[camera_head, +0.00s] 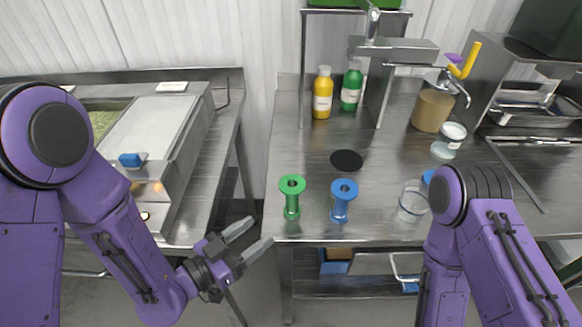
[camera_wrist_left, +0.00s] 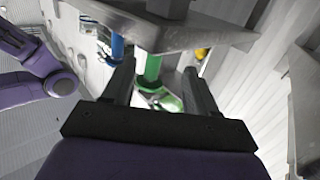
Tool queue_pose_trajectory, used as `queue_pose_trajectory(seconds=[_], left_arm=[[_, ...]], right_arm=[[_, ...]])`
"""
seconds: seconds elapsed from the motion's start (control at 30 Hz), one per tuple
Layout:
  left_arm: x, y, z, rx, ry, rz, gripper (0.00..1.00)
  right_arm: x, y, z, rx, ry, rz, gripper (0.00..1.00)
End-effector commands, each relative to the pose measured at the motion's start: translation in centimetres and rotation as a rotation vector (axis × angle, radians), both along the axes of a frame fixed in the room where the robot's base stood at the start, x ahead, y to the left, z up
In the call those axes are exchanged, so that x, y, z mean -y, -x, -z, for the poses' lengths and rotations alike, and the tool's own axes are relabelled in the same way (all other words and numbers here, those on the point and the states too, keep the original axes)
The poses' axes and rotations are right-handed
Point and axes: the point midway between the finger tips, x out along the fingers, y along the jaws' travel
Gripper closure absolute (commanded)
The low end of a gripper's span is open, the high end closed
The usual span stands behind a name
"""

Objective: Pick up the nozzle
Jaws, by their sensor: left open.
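Two spool-shaped nozzles stand upright near the front edge of the right steel table. One is a green nozzle (camera_head: 291,197) and the other, to its right, is a blue nozzle (camera_head: 342,200). My left gripper (camera_head: 253,238) is open and empty, left of the green nozzle and just off the table's front left corner. In the left wrist view the left gripper's fingers (camera_wrist_left: 160,80) are spread, with the green nozzle (camera_wrist_left: 152,68) seen between them, beyond the tips. The blue nozzle (camera_wrist_left: 117,47) shows left of it. My right gripper is out of view; only my right arm shows.
The table (camera_head: 300,150) also holds a yellow bottle (camera_head: 322,97), a green bottle (camera_head: 351,88), a black disc (camera_head: 346,160) and a clear container (camera_head: 411,204). A steel counter (camera_head: 205,190) stands left across a gap.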

Motion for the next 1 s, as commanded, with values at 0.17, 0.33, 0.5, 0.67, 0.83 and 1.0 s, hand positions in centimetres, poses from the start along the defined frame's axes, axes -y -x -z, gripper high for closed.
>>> queue_pose_trajectory(seconds=[0.17, 0.33, 0.5, 0.67, 0.83, 1.0], left_arm=[[1.7, -0.6, -2.2, 0.062, 0.014, 0.050, 0.42], [3.8, -2.6, -2.1, 0.059, 0.014, 0.043, 0.42], [5.2, -4.1, -2.6, 0.057, 0.014, 0.041, 0.42], [7.2, -6.2, -2.8, 0.056, 0.016, 0.043, 0.42], [8.1, -7.0, -2.4, 0.056, 0.015, 0.042, 0.42], [8.1, -7.0, -2.3, 0.056, 0.015, 0.043, 0.49]], right_arm=[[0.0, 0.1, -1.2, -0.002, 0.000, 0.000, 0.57], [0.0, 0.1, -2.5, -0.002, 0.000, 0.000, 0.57], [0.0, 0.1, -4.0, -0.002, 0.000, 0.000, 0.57], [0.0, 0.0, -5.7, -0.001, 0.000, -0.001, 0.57], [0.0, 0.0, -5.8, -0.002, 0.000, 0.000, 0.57], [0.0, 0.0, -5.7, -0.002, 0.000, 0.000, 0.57]])
